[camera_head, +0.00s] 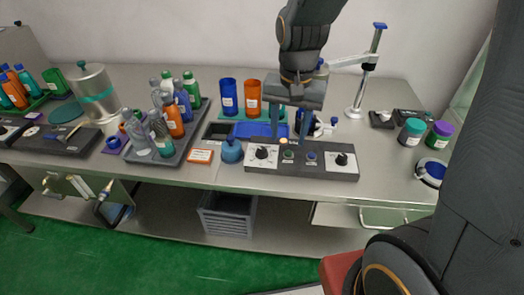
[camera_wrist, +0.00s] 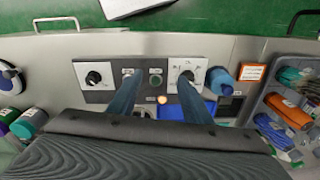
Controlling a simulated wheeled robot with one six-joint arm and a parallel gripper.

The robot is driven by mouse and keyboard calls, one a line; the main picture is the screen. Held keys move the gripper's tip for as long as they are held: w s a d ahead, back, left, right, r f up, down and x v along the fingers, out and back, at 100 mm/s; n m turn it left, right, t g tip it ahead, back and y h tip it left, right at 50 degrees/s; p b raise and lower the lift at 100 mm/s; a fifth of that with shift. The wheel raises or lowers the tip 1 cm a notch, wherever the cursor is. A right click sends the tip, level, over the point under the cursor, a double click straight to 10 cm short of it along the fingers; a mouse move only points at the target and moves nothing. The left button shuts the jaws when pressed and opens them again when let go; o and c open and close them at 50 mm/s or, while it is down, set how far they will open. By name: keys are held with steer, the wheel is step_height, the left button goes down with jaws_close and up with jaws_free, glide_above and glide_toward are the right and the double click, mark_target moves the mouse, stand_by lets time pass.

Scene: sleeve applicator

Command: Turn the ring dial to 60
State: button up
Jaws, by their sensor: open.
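A dark control panel (camera_head: 325,172) lies along the front of the bench. Its left white plate carries a dark dial knob (camera_head: 262,152) with scale marks, also seen in the wrist view (camera_wrist: 188,75). Its right white plate carries a black knob (camera_head: 342,160), at the left in the wrist view (camera_wrist: 93,78). The scale numbers are too small to read, and I cannot tell which knob is the ring dial. My gripper (camera_head: 288,138) is open and empty above the panel, fingers pointing down. In the wrist view, one finger overlaps the dial plate's edge; contact cannot be told.
A blue squat bottle (camera_head: 232,151) stands just left of the panel. A blue tray (camera_head: 252,130) and blue and orange cups (camera_head: 253,98) stand behind. A bottle tray (camera_head: 170,153) is further left.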

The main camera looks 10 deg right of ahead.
mark_target(262, 149)
steer(key=w+a+f+m+b, duration=0.1)
steer(key=w+a, duration=0.1)
steer(key=w+a+m+b, duration=0.1)
steer(key=w+a+m, duration=0.1)
steer(key=w+a+f+m, duration=0.1)
steer(key=w, duration=0.1)
steer(key=shift+w+a+f+m+g+b, duration=0.3)
steer(key=shift+w+a+m+g+b, duration=0.05)
steer(key=shift+a+m+g+b, duration=0.05)
steer(key=shift+f+p, duration=0.5)
steer(key=shift+f, duration=3.25)
steer(key=c, duration=1.1)
